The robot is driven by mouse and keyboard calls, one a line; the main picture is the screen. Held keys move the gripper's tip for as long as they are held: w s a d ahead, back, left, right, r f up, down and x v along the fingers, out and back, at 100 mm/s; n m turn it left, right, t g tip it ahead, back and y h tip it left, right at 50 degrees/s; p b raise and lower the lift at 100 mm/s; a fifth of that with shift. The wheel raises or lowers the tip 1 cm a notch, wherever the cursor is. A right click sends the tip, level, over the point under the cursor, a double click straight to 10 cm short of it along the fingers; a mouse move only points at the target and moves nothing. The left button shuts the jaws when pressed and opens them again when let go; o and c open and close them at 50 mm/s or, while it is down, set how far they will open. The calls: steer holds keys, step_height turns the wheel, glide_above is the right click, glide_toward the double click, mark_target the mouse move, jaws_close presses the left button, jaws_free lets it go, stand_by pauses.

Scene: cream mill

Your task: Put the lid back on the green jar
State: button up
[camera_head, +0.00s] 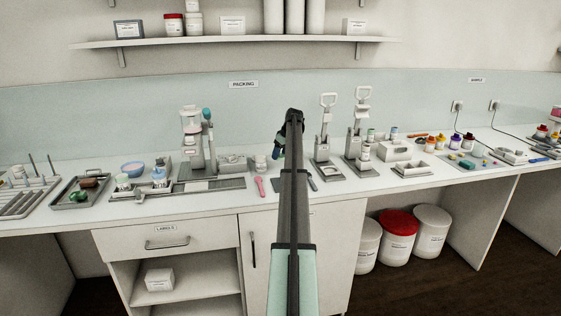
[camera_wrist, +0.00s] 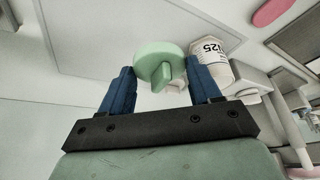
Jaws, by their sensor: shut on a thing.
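In the wrist view, a pale green round lid (camera_wrist: 152,58) with a raised grip across it sits between the blue fingers of my gripper (camera_wrist: 162,82). My gripper is shut on this lid. A white jar (camera_wrist: 212,62) with a "25" label is just right of the lid; whether they touch I cannot tell. In the head view my gripper (camera_head: 277,153) is over the bench near the middle, partly hidden by my arm, and small pale jars (camera_head: 260,162) stand just left of it. I cannot tell which jar is the green one.
A pink scoop (camera_head: 260,186) lies on the bench front. A press stand (camera_head: 190,145) with a grey tray (camera_head: 208,187) is left, and lever stands (camera_head: 324,145) are right. A shelf (camera_head: 240,42) hangs above.

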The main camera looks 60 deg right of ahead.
steer(key=r, duration=0.5)
steer(key=shift+w+a, duration=0.3)
steer(key=shift+w, duration=0.1)
steer(key=w+a+r+n+y, duration=0.1)
steer(key=w+a+r+n, duration=0.1)
steer(key=w+a+r, duration=0.45)
steer(key=w+a+r+n, duration=0.1)
steer(key=w+a+r, duration=0.3)
steer(key=a+r, duration=0.55)
steer(key=w+a+r+n+y, duration=0.1)
steer(key=w+a+r+n, duration=0.1)
steer(key=w+a+r, duration=0.6)
steer(key=w+a+f, duration=1)
steer(key=a+f, duration=0.2)
steer(key=a, duration=0.3)
steer(key=w+a+f+n, duration=0.1)
steer(key=w+a+f, duration=1)
steer(key=a+f, duration=0.2)
steer(key=shift+w+a, duration=0.2)
steer(key=shift+a, duration=1.1)
steer(key=shift+f, duration=0.7)
